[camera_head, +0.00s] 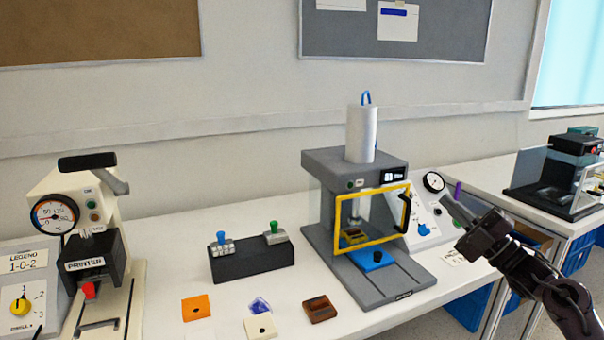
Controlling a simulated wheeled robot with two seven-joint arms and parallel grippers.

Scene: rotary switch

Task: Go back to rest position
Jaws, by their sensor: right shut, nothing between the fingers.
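My right gripper (456,208) comes in from the right on a dark arm. Its fingers are shut with nothing between them and point up and left. In the picture they are just right of the white sloped panel (408,222), which has a round gauge (433,182) and a blue rotary knob (423,229). The fingers look apart from the knob; I cannot tell their exact height. My left gripper is not in view.
A grey press with a yellow-framed door (340,222) stands left of the panel. Another machine (574,150) stands on the right-hand table.

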